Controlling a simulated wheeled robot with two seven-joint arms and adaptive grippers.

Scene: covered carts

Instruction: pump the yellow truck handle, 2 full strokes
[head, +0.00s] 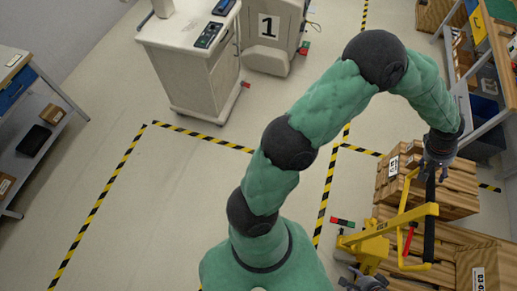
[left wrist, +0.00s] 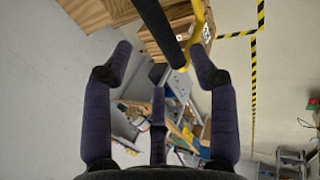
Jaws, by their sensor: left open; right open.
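The yellow truck (head: 374,246) stands at the lower right of the head view, beside wooden crates. Its yellow handle frame (head: 412,213) carries a long black grip bar (head: 429,235). My left gripper (head: 436,172) is open at the far end of this bar. In the left wrist view, the black bar (left wrist: 156,26) comes in from the top between the open fingers of my left gripper (left wrist: 161,58), with a yellow part of the handle (left wrist: 196,32) beside it. I cannot tell whether the fingers touch the bar. My right gripper (head: 362,281) is open, low by the truck, partly cut off by the frame edge.
Stacked wooden crates (head: 455,197) stand behind and right of the handle. A shelf rack (head: 480,75) is at the upper right. A white cart (head: 193,70) stands at the back. The floor inside the striped tape on the left is clear.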

